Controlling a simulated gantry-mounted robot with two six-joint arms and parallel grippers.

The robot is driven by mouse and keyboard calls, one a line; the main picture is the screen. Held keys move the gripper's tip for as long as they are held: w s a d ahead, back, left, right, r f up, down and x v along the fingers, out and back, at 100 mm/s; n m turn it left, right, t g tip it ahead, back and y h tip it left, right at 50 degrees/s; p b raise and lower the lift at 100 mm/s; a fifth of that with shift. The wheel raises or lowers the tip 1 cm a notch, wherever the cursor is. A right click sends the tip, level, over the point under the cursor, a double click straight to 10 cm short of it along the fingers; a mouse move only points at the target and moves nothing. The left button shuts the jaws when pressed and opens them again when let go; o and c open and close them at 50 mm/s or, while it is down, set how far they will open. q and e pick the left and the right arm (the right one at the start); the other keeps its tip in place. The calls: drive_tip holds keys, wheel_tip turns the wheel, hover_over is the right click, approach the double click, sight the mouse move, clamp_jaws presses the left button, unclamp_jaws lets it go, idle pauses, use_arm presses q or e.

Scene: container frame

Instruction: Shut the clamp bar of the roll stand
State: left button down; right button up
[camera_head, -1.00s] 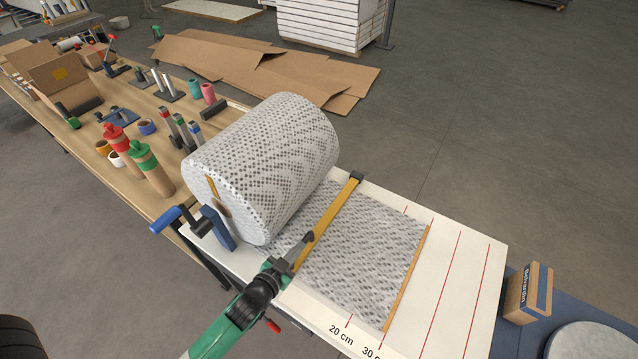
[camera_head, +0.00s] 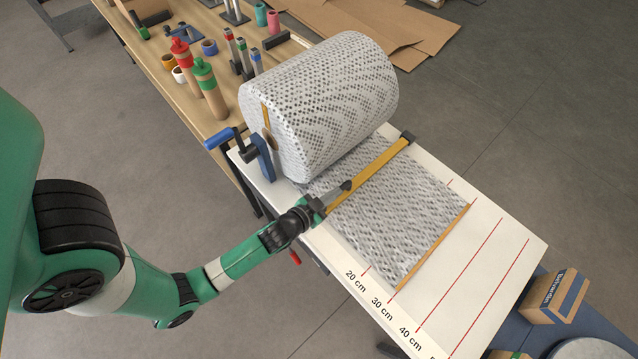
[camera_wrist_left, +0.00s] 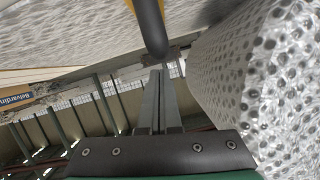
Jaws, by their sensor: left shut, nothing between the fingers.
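The roll stand holds a large roll of bubble wrap (camera_head: 318,105), with a blue crank (camera_head: 222,139) at its near left end. A sheet of wrap (camera_head: 400,215) runs from it over the white table. The yellow clamp bar (camera_head: 370,171) lies across this sheet, with a dark block at its far end; I cannot tell whether it is pressed down. My left gripper (camera_head: 346,186) is at the bar's near end, its fingertips on the roll side of it. It is shut and empty; in the left wrist view its fingers (camera_wrist_left: 160,100) are together, below a dark rod end. My right gripper is out of view.
The white table (camera_head: 470,265) has red length lines and bare room to the right of the sheet. A cardboard box (camera_head: 551,296) stands beyond its right end. A wooden bench (camera_head: 178,80) with tubes and tools stands behind left. Cardboard sheets (camera_head: 390,35) lie on the floor.

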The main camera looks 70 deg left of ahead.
use_arm(q)
drive_tip(key=r+b+v, duration=0.1)
drive_tip(key=v, duration=0.9)
drive_tip(key=shift+d+r, duration=0.25)
drive_tip(key=shift+r, duration=0.25)
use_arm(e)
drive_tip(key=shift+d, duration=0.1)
use_arm(q)
drive_tip(key=shift+w, duration=0.1)
